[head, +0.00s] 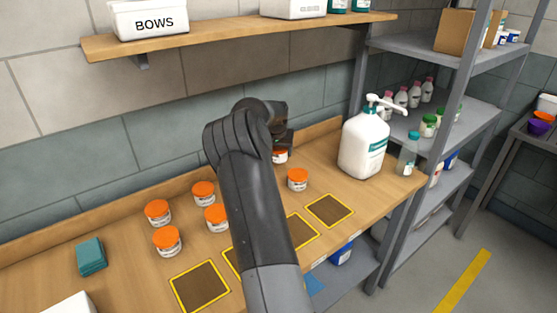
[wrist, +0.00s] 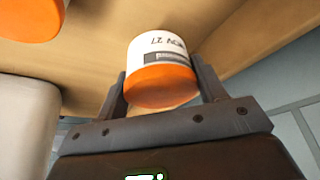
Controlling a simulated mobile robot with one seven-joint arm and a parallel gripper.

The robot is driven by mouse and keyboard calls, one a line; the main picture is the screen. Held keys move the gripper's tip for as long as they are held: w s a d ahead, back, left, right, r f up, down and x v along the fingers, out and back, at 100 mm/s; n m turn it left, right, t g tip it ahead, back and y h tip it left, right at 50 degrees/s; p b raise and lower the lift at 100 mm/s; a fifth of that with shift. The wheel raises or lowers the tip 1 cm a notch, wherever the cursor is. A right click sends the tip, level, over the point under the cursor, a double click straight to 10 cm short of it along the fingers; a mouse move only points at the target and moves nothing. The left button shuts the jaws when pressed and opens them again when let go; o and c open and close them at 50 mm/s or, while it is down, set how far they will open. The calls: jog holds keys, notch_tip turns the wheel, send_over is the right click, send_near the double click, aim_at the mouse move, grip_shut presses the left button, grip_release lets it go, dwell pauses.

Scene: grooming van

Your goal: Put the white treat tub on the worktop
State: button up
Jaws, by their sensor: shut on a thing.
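My gripper (wrist: 162,88) is shut on a white treat tub (wrist: 158,50) with an orange lid and a printed label. In the wrist view the fingers sit on either side of the tub. The head view shows a tub (head: 280,156) just under my gripper (head: 284,140), partly hidden by my arm; it appears to be the held one. It is close over or on the back of the wooden worktop (head: 125,240); I cannot tell whether it touches. Several similar tubs, such as one to the right (head: 298,179) and one to the left (head: 203,193), stand on the worktop.
A white pump bottle (head: 363,145) and a small clear bottle (head: 408,153) stand at the worktop's right end. Yellow-edged dark squares (head: 329,210) line the front. A teal block (head: 91,256) lies left. A shelf (head: 235,33) with a BOWS box (head: 148,20) hangs above.

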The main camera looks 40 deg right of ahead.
aim_at(279, 159)
jog(key=shift+f, duration=1.9)
jog(key=shift+f, duration=0.2)
jog(key=o, duration=1)
jog(key=shift+o, duration=0.2)
